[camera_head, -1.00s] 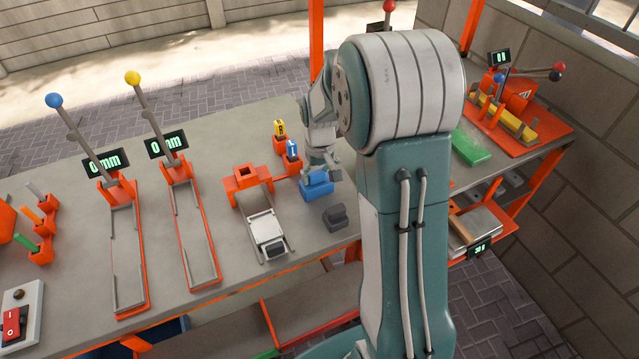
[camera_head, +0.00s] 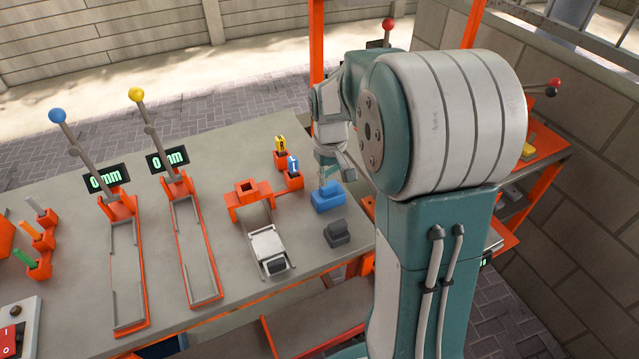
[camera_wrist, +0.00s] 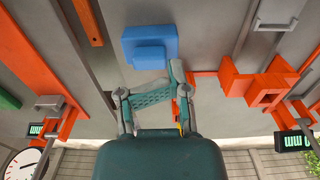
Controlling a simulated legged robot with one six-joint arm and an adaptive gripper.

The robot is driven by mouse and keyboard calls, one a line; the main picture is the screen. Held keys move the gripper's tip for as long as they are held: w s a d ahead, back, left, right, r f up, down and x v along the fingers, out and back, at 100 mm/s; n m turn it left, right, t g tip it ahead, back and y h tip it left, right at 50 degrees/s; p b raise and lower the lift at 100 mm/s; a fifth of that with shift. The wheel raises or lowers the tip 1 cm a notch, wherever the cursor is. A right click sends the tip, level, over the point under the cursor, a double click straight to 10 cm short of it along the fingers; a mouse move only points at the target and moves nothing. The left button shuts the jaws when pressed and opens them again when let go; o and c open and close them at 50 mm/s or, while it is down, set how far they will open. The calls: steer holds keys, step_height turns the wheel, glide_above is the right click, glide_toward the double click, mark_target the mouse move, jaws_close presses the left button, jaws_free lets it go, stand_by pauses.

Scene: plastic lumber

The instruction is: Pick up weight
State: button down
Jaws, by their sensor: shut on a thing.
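The blue weight (camera_head: 327,198), a block with a smaller raised top, is at the right part of the grey workbench. It shows at the top middle of the wrist view (camera_wrist: 150,42). My gripper (camera_head: 329,180) reaches down from above and is shut on its raised top. In the wrist view the fingers (camera_wrist: 158,80) meet at the top of the weight. Whether its base touches the bench cannot be told. A dark grey weight (camera_head: 338,234) of similar shape stands on the bench in front of it.
A white sliding tray with an orange frame (camera_head: 236,203) is left of the weights. Two lever gauges with 0 mm displays (camera_head: 106,180) stand further left. My arm hides the bench's right side.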

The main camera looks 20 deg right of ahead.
steer(key=s+d+r, duration=0.4)
steer(key=s+r, duration=0.2)
steer(key=s, duration=0.4)
steer(key=shift+d, duration=0.15)
steer(key=shift+r, duration=0.1)
steer(key=shift+c, duration=1.4)
jaws_free()
steer(key=shift+r, duration=0.1)
